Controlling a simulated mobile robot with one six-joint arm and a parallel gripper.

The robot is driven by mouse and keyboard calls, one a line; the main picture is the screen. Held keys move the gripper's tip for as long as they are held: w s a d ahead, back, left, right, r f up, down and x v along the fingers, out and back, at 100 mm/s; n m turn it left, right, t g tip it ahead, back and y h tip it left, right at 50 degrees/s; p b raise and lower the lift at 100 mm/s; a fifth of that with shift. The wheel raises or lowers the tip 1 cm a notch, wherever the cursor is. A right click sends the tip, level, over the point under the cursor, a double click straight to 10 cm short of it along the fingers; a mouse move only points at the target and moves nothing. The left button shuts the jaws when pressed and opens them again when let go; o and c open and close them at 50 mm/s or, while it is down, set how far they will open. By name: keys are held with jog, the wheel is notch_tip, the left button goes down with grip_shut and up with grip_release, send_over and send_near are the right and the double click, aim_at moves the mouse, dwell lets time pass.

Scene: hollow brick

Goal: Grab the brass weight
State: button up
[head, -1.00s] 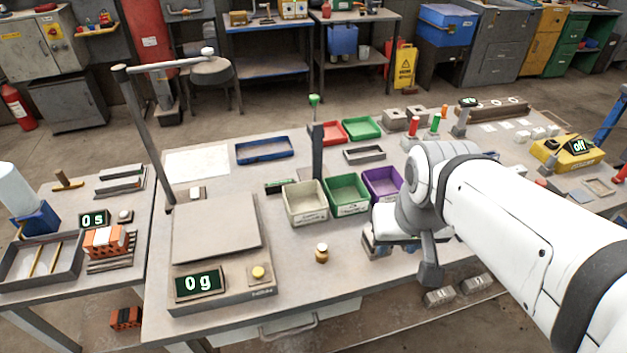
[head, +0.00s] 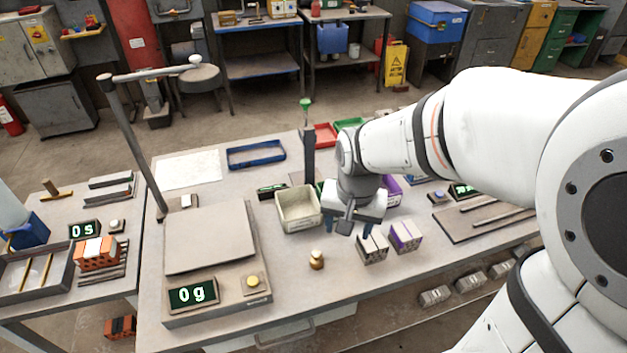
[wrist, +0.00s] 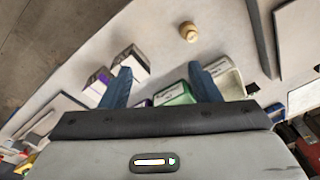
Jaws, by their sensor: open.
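The brass weight (head: 317,260) is a small golden cylinder with a knob on top. It stands upright on the table, right of the scale, in the head view. It also shows near the top of the wrist view (wrist: 189,33), beyond my fingertips. My gripper (head: 352,228) is open and empty, its blue fingers apart, above and to the back right of the weight. In the wrist view my gripper (wrist: 158,72) has clear space between its fingers and does not touch the weight.
The scale (head: 213,240) reads 0 g. A cream bin (head: 298,222) stands behind the weight. Bare table surrounds the weight.

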jog(key=m+g, duration=0.1)
jog(key=m, duration=0.1)
send_over(317, 253)
jog(key=f, duration=0.8)
jog(key=shift+a+p, duration=0.35)
jog(key=shift+a, duration=0.05)
jog(key=shift+a+f, duration=0.1)
jog(key=shift+f, duration=0.3)
jog(key=shift+d+f+p, duration=0.25)
jog(key=shift+f+p, duration=0.1)
jog(key=shift+f, duration=1.5)
jog(key=shift+d+f+p, duration=0.2)
jog(key=shift+f+p, duration=0.15)
jog(key=shift+f, duration=1.5)
jog(key=shift+c, duration=0.5)
jog(key=c, duration=1.1)
